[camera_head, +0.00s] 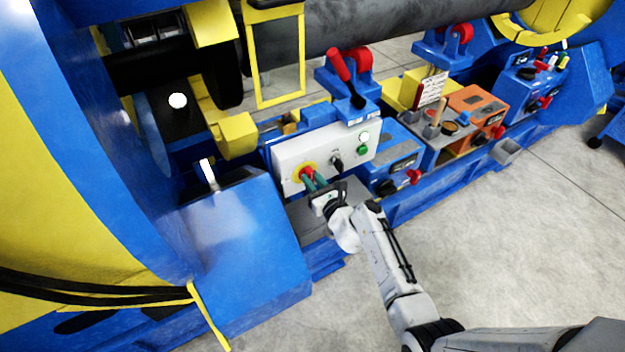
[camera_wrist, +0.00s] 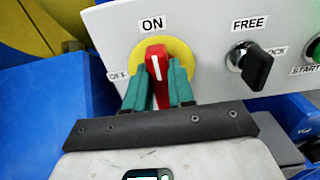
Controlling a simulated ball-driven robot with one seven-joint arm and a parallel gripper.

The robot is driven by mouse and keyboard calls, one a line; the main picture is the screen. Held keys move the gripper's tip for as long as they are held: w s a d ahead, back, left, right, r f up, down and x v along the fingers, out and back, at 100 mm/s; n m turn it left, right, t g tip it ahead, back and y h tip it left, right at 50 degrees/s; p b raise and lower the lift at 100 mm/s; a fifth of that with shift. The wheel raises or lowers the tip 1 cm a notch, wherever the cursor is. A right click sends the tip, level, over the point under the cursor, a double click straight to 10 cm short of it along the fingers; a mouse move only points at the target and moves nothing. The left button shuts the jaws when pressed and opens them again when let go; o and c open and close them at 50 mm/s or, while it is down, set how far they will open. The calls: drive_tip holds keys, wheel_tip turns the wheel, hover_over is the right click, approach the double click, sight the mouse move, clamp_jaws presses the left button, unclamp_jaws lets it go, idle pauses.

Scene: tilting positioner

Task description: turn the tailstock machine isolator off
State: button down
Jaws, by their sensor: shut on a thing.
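The isolator is a red rotary handle (camera_wrist: 157,70) on a yellow round plate (camera_wrist: 182,52), set in a light grey panel (camera_wrist: 205,22). Its white line stands nearly upright, toward the ON label (camera_wrist: 152,24). The OFF label (camera_wrist: 118,76) is at the left of the plate, partly covered. My gripper (camera_wrist: 157,88) has its green fingers on both sides of the red handle, shut on it. In the head view the yellow plate (camera_head: 304,170) shows at the panel's left end, with my gripper (camera_head: 313,183) reaching it from the lower right; the handle is mostly hidden there.
To the right on the panel are a black FREE/LOCK switch (camera_wrist: 257,68) and a green START button (camera_wrist: 316,52). A blue housing (camera_head: 240,235) stands close at the left. Blue and orange (camera_head: 477,105) control boxes line the bench to the right.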

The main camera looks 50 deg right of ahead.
drive_tip(key=shift+w+n, duration=0.1)
drive_tip(key=shift+n, duration=0.2)
drive_tip(key=n+b, duration=0.2)
drive_tip(key=n, duration=0.2)
drive_tip(key=n+b, duration=0.3)
drive_tip(key=n, duration=0.2)
drive_tip(key=a+n+b, duration=0.1)
drive_tip(key=n+b, duration=0.1)
drive_tip(key=n, duration=0.2)
drive_tip(key=shift+w+a+f, duration=0.1)
drive_tip(key=shift+w+f, duration=0.1)
drive_tip(key=shift+f, duration=0.1)
drive_tip(key=shift+f+n+b, duration=0.1)
drive_tip(key=shift+n+b, duration=0.95)
drive_tip(key=shift+n, duration=1.15)
drive_tip(key=c, duration=1)
unclamp_jaws()
drive_tip(key=shift+f, duration=0.1)
drive_tip(key=shift+c, duration=0.2)
drive_tip(key=shift+o, duration=0.4)
